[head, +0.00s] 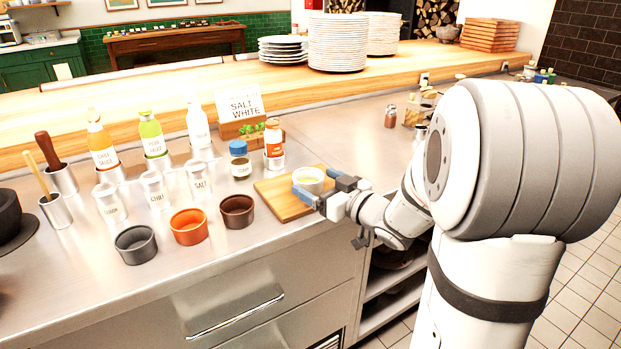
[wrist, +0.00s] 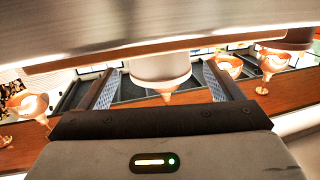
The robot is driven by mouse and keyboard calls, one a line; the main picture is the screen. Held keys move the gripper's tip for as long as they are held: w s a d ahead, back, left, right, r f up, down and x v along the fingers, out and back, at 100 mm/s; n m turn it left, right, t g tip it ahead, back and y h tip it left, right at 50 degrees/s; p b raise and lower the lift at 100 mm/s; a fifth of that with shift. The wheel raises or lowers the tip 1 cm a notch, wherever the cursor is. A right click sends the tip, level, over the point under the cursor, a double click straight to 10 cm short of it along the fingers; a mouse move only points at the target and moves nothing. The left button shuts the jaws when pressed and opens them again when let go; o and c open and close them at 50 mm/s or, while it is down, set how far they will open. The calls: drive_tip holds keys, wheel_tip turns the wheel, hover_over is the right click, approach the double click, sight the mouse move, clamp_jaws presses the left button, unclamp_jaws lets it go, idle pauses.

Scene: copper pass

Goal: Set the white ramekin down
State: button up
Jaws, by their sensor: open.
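The white ramekin (head: 308,181) stands upright on the wooden board (head: 276,204), with something yellowish inside it. My gripper (head: 322,184) is at the right side of the ramekin, low over the board. Its blue fingers are apart, one in front of the ramekin and one at its right rear. In the wrist view, which looks upside down, the ramekin (wrist: 160,70) shows between the two open fingers, with a gap on each side. The board's edge (wrist: 70,61) runs above it in that picture.
Brown (head: 237,211), orange (head: 189,227) and grey (head: 136,245) ramekins stand left of the board. Behind are a blue-lidded jar (head: 240,160), a red-labelled shaker (head: 274,145), sauce bottles and a sign (head: 240,106).

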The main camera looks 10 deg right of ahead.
drive_tip(key=v, duration=0.8)
drive_tip(key=shift+s+p, duration=0.15)
drive_tip(key=shift+p, duration=0.15)
drive_tip(key=shift+d, duration=0.1)
drive_tip(key=d+r+m+g+h+p, duration=0.45)
drive_tip(key=h+p, duration=0.25)
drive_tip(key=h, duration=0.3)
drive_tip(key=s+a+r+m+g+y+p, duration=0.1)
drive_tip(key=s+a+g+p, duration=0.5)
drive_tip(key=s, duration=1.1)
drive_tip(key=a+r+g, duration=0.1)
drive_tip(key=a+g, duration=0.1)
drive_tip(key=a, duration=0.2)
drive_tip(key=shift+s+r+y, duration=0.25)
drive_tip(key=shift+s+y, duration=0.05)
drive_tip(key=shift+s, duration=0.1)
